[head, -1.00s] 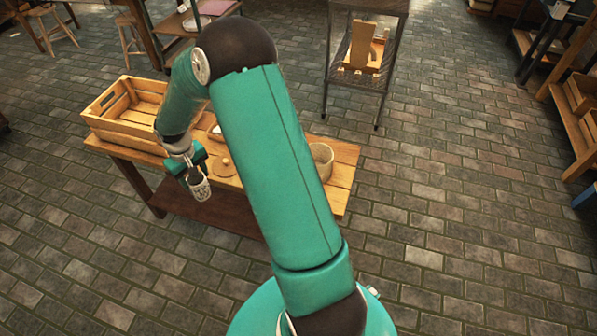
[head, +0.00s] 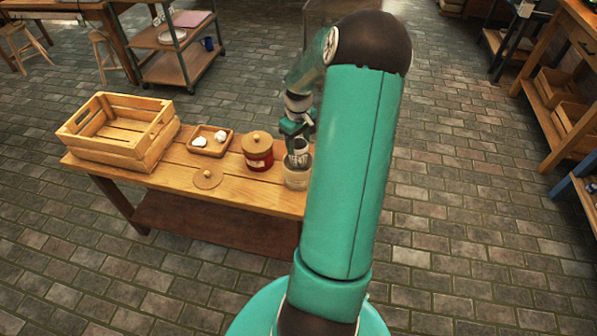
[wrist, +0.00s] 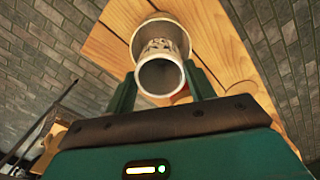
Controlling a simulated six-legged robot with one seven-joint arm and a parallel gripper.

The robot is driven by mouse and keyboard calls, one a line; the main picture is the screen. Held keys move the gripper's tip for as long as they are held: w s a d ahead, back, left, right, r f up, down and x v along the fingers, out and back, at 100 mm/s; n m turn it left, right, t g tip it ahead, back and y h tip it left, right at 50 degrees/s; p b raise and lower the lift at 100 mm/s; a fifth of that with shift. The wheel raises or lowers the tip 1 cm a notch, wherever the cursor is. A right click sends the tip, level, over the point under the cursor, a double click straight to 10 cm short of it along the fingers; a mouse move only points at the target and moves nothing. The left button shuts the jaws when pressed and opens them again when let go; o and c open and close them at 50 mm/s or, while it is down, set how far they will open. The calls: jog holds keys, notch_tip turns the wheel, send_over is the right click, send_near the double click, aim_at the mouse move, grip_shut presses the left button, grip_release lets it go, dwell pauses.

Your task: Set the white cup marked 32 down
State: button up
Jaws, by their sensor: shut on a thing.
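The white cup (head: 299,152) with dark markings is between the fingers of my gripper (head: 297,135), which is shut on it. The number on it is too small to read. In the wrist view the cup (wrist: 161,68) points its round opening toward the camera, with a finger on either side of my gripper (wrist: 162,90). A pale round open pot (head: 296,181) stands on the wooden table directly below the cup. The pot's rim (wrist: 138,45) surrounds part of the cup in the wrist view. I cannot tell whether the cup's bottom is inside the pot or touching it.
On the table (head: 245,197) a red jar (head: 259,160) with a wooden lid stands left of the pot. A loose round lid (head: 207,181) lies nearer the front. A small tray (head: 211,150) with white pieces and a slatted crate (head: 150,150) stand farther left.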

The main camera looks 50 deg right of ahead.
aim_at(299, 160)
notch_tip(299, 160, down, 9)
jog(key=shift+r, duration=0.2)
dwell(0.3)
jog(key=o, duration=1.3)
jog(key=shift+f, duration=0.15)
jog(key=shift+c, duration=0.2)
notch_tip(299, 160, up, 12)
jog(key=shift+a+r, duration=0.15)
jog(key=shift+r, duration=0.05)
